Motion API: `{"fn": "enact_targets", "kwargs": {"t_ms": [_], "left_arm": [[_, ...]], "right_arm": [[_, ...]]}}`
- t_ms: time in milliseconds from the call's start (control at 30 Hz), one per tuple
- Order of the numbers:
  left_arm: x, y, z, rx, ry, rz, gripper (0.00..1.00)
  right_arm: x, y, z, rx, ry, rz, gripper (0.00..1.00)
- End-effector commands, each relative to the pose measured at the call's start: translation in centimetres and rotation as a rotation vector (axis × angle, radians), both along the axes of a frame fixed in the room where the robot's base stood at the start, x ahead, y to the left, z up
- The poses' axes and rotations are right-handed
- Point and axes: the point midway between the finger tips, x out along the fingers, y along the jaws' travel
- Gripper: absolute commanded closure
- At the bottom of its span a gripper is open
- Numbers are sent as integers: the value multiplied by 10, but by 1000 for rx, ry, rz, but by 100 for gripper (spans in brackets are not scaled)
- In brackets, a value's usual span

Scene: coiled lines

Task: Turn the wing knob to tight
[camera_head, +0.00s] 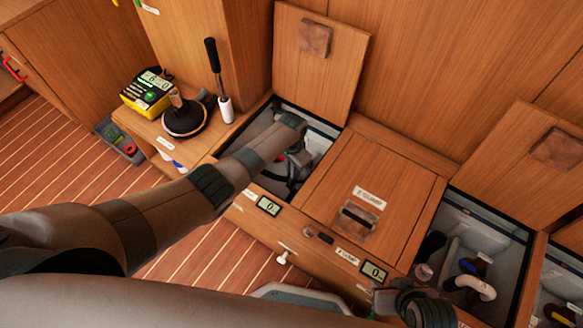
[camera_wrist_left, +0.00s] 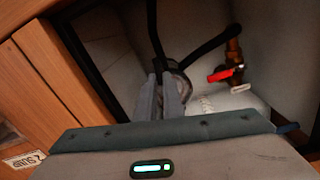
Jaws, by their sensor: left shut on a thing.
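My left gripper (camera_wrist_left: 167,84) reaches down into the open left-hand locker. Its two grey fingers are closed at a dark round fitting (camera_wrist_left: 179,68) with black hoses by it. The wing knob is not plainly seen; what lies between the fingers is mostly hidden by them, and it appears to be the knob. In the head view my left arm ends inside the same locker, and the gripper (camera_head: 298,158) is small and partly covered. My right gripper (camera_head: 424,308) is at the bottom edge, dark and cut off, its fingers unclear.
A red-handled valve (camera_wrist_left: 224,74) stands right of the left fingers. The raised locker lid (camera_head: 318,65) leans behind. A closed middle lid (camera_head: 365,185) and an open right-hand locker (camera_head: 490,220) with a white pipe lie to the right. A yellow meter (camera_head: 148,92) stands on the left ledge.

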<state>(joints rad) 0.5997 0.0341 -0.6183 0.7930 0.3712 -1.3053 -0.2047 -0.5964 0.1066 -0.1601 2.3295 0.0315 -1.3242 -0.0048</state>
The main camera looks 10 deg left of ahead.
Motion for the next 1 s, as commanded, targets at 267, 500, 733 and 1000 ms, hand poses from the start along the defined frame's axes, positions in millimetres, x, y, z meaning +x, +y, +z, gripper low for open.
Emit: {"fn": "enact_targets", "kwargs": {"t_ms": [267, 500, 733, 1000], "left_arm": [[0, -1, 1, 0, -1, -47, 100], [0, -1, 0, 0, -1, -49, 100], [0, -1, 0, 0, -1, -48, 73], [0, -1, 1, -1, -1, -47, 73]], "right_arm": [[-1, -2, 0, -7, 11, -2, 69], [-1, -2, 0, -7, 11, -2, 69], [-1, -2, 0, -7, 11, -2, 69], [-1, -2, 1, -7, 12, -2, 69]]}}
